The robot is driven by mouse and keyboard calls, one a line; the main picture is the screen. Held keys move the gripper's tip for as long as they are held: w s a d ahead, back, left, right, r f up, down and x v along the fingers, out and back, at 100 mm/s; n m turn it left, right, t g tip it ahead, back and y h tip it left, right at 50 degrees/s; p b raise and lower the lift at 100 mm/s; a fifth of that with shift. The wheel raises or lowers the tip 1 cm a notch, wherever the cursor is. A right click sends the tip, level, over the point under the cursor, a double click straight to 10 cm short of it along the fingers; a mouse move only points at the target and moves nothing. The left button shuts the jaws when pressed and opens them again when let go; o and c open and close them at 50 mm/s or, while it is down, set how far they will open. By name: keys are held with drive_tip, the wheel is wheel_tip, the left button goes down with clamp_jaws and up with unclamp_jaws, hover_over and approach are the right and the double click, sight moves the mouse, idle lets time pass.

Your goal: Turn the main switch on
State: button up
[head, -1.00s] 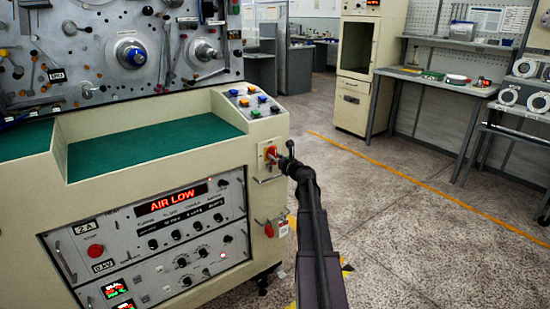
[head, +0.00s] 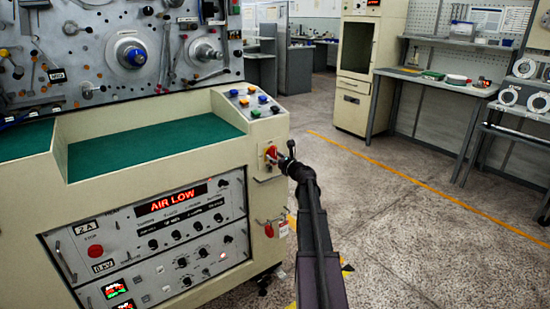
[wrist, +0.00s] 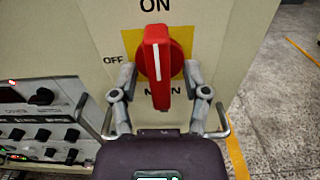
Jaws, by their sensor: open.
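The main switch (wrist: 157,62) is a red rotary handle on a yellow plate (wrist: 181,42), with ON above, OFF at left and MAIN, partly covered, below. Its handle stands about upright, its white line running up toward ON. In the wrist view my gripper (wrist: 161,72) is open, one finger on each side of the handle. I cannot tell whether the fingers touch it. In the head view the switch (head: 270,154) is on the machine's right end face, and my gripper (head: 279,160) reaches it from the right, partly hiding it.
The cream machine cabinet (head: 150,158) fills the left, with a lit AIR LOW display (head: 171,198). A metal handle (wrist: 218,124) sticks out beside my right finger. The floor (head: 400,220) to the right is clear.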

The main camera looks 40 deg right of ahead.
drive_tip(key=shift+s, duration=0.1)
drive_tip(key=s, duration=1.1)
drive_tip(key=shift+s, duration=0.4)
idle(0.3)
drive_tip(key=a+f+n+g+y, duration=0.2)
drive_tip(key=a+f+n+g, duration=0.15)
drive_tip(key=a+n, duration=0.45)
drive_tip(key=a+f+n+g+y, duration=0.25)
drive_tip(key=a+f+n, duration=0.2)
drive_tip(key=a, duration=0.75)
drive_tip(key=a+f+n+g+y, duration=0.2)
drive_tip(key=a+f+n+g, duration=0.1)
drive_tip(key=a+n, duration=0.55)
drive_tip(key=s+a+f+n+g+h, duration=0.3)
drive_tip(key=s+a+f+n+g, duration=0.15)
drive_tip(key=s+a+n, duration=0.35)
drive_tip(key=s+a+f+n+g+h, duration=0.3)
drive_tip(key=s+a+n+g, duration=0.2)
drive_tip(key=s+a+n, duration=0.25)
wheel_tip(320, 180, up, 28)
drive_tip(key=p, duration=2.8)
drive_tip(key=shift+a+r, duration=0.2)
drive_tip(key=shift+a, duration=0.15)
